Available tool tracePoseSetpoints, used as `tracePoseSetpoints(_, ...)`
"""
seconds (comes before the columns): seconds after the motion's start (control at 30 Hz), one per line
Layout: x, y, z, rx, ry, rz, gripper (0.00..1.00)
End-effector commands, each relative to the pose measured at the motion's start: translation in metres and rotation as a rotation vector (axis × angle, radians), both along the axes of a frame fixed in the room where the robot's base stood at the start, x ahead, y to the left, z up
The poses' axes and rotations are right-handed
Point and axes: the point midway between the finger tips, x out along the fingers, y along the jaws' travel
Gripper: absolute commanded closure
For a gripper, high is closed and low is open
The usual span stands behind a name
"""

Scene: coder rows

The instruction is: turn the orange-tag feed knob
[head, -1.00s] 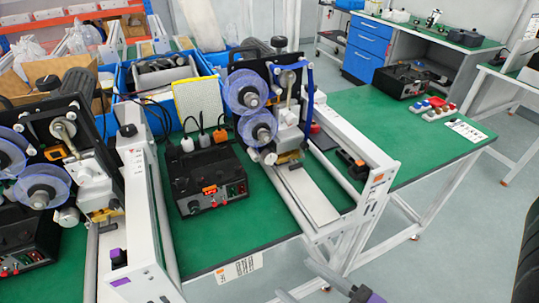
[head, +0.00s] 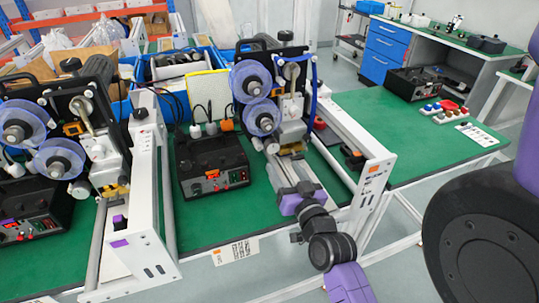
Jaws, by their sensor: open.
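The feed machine (head: 268,85) with blue translucent reels stands on the right of the green bench. Its white end frame carries an orange tag (head: 373,169). The purple wrist covers part of the rail and front edge. The fingertips are small and hard to make out.
A second feed machine (head: 60,130) has a purple-tag knob (head: 119,223).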

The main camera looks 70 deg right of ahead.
Motion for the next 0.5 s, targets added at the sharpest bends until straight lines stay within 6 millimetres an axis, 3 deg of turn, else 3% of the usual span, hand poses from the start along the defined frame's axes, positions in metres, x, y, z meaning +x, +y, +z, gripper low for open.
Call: tracePoseSetpoints(0.5,0.042,-0.05,0.002,-0.003,0.001,-0.001,0.4)
